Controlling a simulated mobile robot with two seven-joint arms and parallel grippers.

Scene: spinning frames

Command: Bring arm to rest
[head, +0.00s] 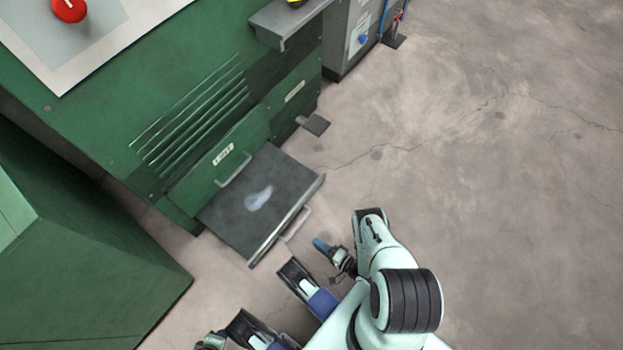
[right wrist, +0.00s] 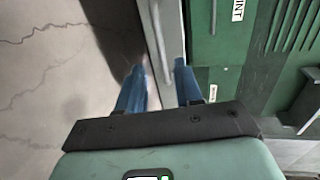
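My right arm (head: 390,290) reaches in from the bottom of the head view. Its gripper (head: 330,250) is near the floor, just right of the pulled-out drawer's handle (head: 297,224) and apart from it. In the right wrist view the two blue fingers (right wrist: 160,88) stand apart with a gap between them and nothing gripped. The drawer's grey front edge (right wrist: 172,45) shows beyond them. My left gripper cannot be made out in either view.
The open dark drawer (head: 225,220) sticks out low from the green machine (head: 120,110), with a pale patch (head: 258,198) on its bottom. A green cabinet (head: 80,270) stands at lower left. Cracked concrete floor (head: 500,170) on the right is clear.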

